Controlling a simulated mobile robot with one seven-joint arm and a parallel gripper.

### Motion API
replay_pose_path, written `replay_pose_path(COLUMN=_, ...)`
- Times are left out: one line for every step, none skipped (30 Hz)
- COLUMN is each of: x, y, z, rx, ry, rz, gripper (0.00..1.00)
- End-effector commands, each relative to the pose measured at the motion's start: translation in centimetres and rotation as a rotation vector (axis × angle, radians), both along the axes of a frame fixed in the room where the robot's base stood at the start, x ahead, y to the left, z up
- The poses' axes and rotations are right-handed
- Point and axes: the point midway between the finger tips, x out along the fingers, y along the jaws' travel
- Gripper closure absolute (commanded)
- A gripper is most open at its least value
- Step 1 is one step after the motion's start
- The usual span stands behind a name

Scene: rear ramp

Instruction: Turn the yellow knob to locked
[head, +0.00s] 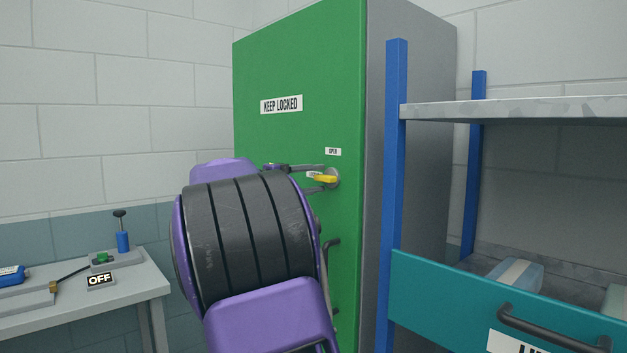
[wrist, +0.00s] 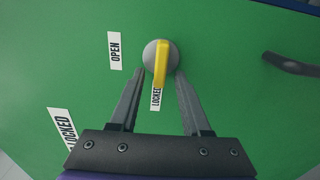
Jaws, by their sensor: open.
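The yellow knob (head: 325,179) is on the green cabinet door (head: 300,60). In the wrist view, its yellow lever (wrist: 161,66) stands out from a round grey base and points down the picture at the small LOCKED label (wrist: 156,99). The OPEN label (wrist: 115,50) is to the left of the knob there, and above it in the head view (head: 333,152). My gripper (wrist: 160,72) is open, with one finger on each side of the lever and a visible gap on both sides. My arm hides part of the door in the head view.
A dark door handle (head: 332,250) is below the knob. A blue-post shelf rack (head: 397,180) with a teal drawer (head: 450,290) stands close on the right. A grey bench (head: 130,287) with an OFF sign (head: 99,281) is at left. A KEEP LOCKED sign (head: 281,105) is on the door.

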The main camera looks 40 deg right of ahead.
Motion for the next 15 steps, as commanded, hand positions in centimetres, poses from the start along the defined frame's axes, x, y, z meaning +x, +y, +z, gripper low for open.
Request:
replay_pose_path(x=0.0, y=0.0, z=0.0, rx=0.0, ry=-0.001, rz=0.0, gripper=0.53)
replay_pose_path(x=0.0, y=0.0, z=0.0, rx=0.0, ry=-0.001, rz=0.0, gripper=0.53)
replay_pose_path(x=0.0, y=0.1, z=0.0, rx=0.0, ry=-0.001, rz=0.001, gripper=0.53)
replay_pose_path(x=0.0, y=0.2, z=0.0, rx=0.0, ry=-0.001, rz=0.001, gripper=0.53)
replay_pose_path(x=0.0, y=0.4, z=0.0, rx=0.0, ry=-0.001, rz=0.002, gripper=0.53)
replay_pose_path(x=0.0, y=0.8, z=0.0, rx=0.0, ry=-0.002, rz=0.003, gripper=0.53)
replay_pose_path(x=0.0, y=1.2, z=0.0, rx=0.0, ry=-0.002, rz=0.003, gripper=0.53)
replay_pose_path(x=0.0, y=1.6, z=0.0, rx=0.0, ry=-0.002, rz=0.004, gripper=0.53)
replay_pose_path(x=-0.1, y=2.3, z=0.0, rx=0.0, ry=-0.003, rz=0.005, gripper=0.53)
replay_pose_path(x=-0.1, y=2.9, z=0.0, rx=0.0, ry=-0.002, rz=0.005, gripper=0.53)
replay_pose_path(x=-0.2, y=3.5, z=0.0, rx=0.0, ry=-0.002, rz=0.006, gripper=0.53)
replay_pose_path(x=-0.2, y=4.5, z=0.0, rx=0.001, ry=-0.001, rz=0.006, gripper=0.53)
replay_pose_path(x=-0.2, y=5.2, z=-0.1, rx=0.001, ry=-0.001, rz=0.007, gripper=0.53)
replay_pose_path(x=-0.3, y=6.0, z=0.0, rx=0.001, ry=-0.002, rz=0.006, gripper=0.53)
replay_pose_path(x=-0.4, y=7.0, z=0.0, rx=0.001, ry=-0.002, rz=0.007, gripper=0.53)
